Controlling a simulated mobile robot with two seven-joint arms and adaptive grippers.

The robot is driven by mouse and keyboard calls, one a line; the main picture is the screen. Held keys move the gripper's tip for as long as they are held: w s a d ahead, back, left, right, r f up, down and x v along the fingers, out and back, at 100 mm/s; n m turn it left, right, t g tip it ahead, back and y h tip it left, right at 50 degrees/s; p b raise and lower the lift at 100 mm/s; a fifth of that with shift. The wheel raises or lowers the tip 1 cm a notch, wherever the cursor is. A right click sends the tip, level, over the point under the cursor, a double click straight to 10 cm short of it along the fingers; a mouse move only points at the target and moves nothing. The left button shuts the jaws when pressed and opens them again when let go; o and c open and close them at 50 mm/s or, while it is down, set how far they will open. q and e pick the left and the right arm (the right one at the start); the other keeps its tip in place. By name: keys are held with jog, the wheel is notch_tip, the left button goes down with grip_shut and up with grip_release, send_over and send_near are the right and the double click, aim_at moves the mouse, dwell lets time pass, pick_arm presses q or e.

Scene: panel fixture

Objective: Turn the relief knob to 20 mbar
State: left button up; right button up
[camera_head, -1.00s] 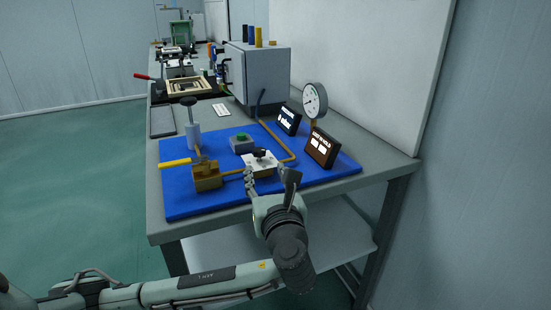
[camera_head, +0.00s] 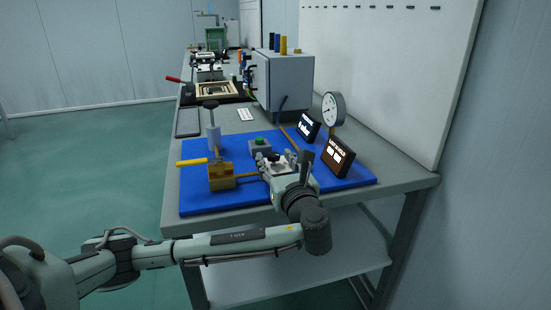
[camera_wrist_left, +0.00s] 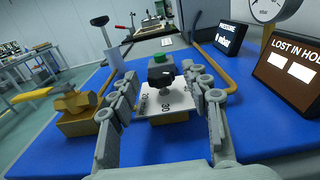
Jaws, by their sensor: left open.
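The relief knob (camera_wrist_left: 160,76) is black and stands on a white dial plate (camera_wrist_left: 165,103) in the left wrist view. In the head view the knob (camera_head: 273,157) shows small on the blue mat, partly covered by my gripper. My left gripper (camera_head: 284,160) is open. In the left wrist view its fingers (camera_wrist_left: 165,82) stand on either side of the plate and knob, with visible gaps. My right gripper is not in view.
A pressure display (camera_wrist_left: 227,37) seems to read 0 mbar. Beside it stand a "lost in hold" display (camera_wrist_left: 290,70) and a round gauge (camera_head: 333,109). A brass valve with a yellow handle (camera_head: 192,162) is left of the knob; a green button (camera_head: 260,141) is behind.

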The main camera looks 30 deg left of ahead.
pick_arm(q)
jog(key=shift+w+a, duration=0.25)
jog(key=shift+a, duration=0.05)
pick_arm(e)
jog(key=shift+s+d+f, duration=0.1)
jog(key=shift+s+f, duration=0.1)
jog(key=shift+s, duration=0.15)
pick_arm(q)
grip_shut()
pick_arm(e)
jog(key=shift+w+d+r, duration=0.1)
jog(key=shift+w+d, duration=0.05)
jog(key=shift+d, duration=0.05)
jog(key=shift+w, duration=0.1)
